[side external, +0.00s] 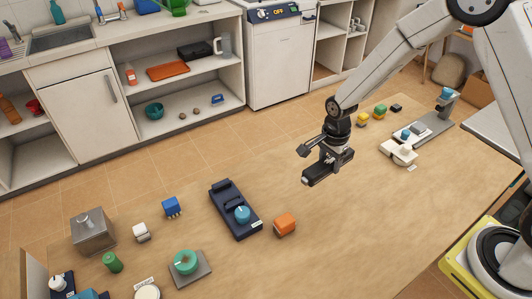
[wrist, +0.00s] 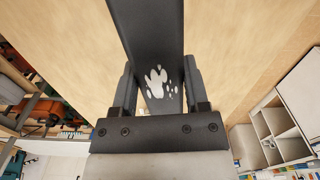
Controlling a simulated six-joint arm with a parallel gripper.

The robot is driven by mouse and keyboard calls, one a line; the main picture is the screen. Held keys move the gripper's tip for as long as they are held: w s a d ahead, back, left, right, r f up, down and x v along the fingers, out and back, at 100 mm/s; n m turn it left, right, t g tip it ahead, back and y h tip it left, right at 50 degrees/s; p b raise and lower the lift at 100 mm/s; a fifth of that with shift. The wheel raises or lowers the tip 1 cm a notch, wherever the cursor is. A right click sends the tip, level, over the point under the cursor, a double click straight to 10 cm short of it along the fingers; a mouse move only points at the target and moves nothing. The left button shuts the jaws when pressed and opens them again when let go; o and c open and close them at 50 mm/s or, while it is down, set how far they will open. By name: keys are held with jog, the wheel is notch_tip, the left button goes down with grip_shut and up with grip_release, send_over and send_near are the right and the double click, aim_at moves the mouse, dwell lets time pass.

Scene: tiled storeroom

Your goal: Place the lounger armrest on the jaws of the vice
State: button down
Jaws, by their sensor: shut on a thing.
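My gripper (side external: 328,168) is above the table, right of its middle, and shut on a long dark bar, which I take as the lounger armrest (side external: 316,177). In the wrist view the armrest (wrist: 150,35) runs between the two fingers (wrist: 157,90) and out past the top edge, with pale blotches on its face. A dark navy device (side external: 236,210) with raised blocks and a blue knob lies on the table, left of and below the gripper. It may be the vice, but I cannot tell for sure. The armrest is apart from it.
An orange block (side external: 284,224) sits close right of the navy device. A blue block (side external: 172,207), a green knob on a grey plate (side external: 203,270) and a metal box (side external: 92,232) stand left. A grey device (side external: 432,129) stands at the right. Bare table lies below the gripper.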

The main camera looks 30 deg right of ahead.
jog(key=n, duration=0.1)
jog(key=r+n, duration=0.2)
jog(key=n, duration=0.1)
jog(key=shift+s+d+r, duration=0.15)
jog(key=shift+s+d, duration=0.1)
jog(key=n, duration=0.1)
jog(key=r+n, duration=0.2)
jog(key=n, duration=0.1)
jog(key=shift+s+d, duration=0.15)
jog(key=shift+s, duration=0.15)
jog(key=n, duration=0.1)
jog(key=r+n, duration=0.2)
jog(key=n, duration=0.1)
jog(key=shift+s+d, duration=0.2)
jog(key=shift+s, duration=0.15)
jog(key=shift+s+d+r+n, duration=0.15)
jog(key=shift+r+n, duration=0.2)
jog(key=shift+n, duration=0.45)
jog(key=shift+s+r+n, duration=0.2)
jog(key=shift+r+n, duration=0.15)
jog(key=shift+n, duration=0.45)
jog(key=shift+s+d+r+n, duration=0.15)
jog(key=shift+r+n, duration=0.2)
jog(key=shift+n, duration=0.45)
jog(key=shift+a, duration=0.1)
jog(key=s+f, duration=0.3)
jog(key=f, duration=1)
jog(key=shift+s+f, duration=0.1)
jog(key=shift+f, duration=0.1)
